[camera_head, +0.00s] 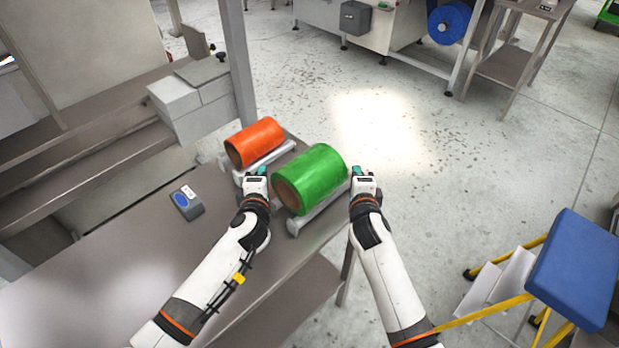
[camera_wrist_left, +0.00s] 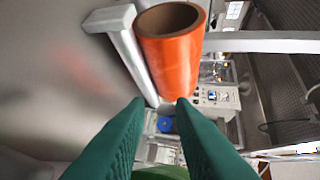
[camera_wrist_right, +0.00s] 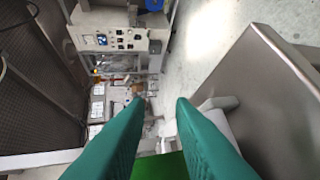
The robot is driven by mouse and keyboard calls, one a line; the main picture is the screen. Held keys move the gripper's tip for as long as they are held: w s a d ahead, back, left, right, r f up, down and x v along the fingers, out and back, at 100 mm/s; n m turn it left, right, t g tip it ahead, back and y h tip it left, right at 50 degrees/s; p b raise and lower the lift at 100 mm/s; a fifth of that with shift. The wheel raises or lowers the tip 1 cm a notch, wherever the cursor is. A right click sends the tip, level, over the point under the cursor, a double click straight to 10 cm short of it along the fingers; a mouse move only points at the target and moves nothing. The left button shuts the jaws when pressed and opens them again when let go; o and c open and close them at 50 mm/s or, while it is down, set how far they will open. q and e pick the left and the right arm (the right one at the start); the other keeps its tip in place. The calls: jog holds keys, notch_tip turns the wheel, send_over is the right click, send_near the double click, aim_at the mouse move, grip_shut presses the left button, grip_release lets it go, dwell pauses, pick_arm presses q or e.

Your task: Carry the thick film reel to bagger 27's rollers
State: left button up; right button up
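The thick green film reel (camera_head: 313,178), with a brown core, lies on or just over a pale roller bar (camera_head: 318,211) at the table's far end. Its green edge also shows at the bottom of the left wrist view (camera_wrist_left: 160,173) and right wrist view (camera_wrist_right: 160,166). My left gripper (camera_head: 257,171) is at its left end and my right gripper (camera_head: 363,171) at its right end. Both have green fingers parted, with nothing seen between the tips. Contact with the reel cannot be told. A smaller orange reel (camera_head: 255,143) lies beyond on another roller stand (camera_head: 267,160).
The grey table (camera_head: 150,255) carries a small device with a blue button (camera_head: 187,202). Grey boxes (camera_head: 190,98) stand at left beside a post (camera_head: 238,60). A machine with a blue roll (camera_head: 449,22) is at the back. A blue-topped step stool (camera_head: 575,268) stands right; floor between is clear.

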pick_arm(q)
jog(key=shift+s+d, duration=0.2)
jog(key=shift+d, duration=0.2)
pick_arm(e)
jog(key=shift+s+a, duration=0.15)
jog(key=shift+a, duration=0.25)
pick_arm(q)
jog(key=shift+w+d, duration=0.1)
pick_arm(e)
jog(key=shift+a, duration=0.1)
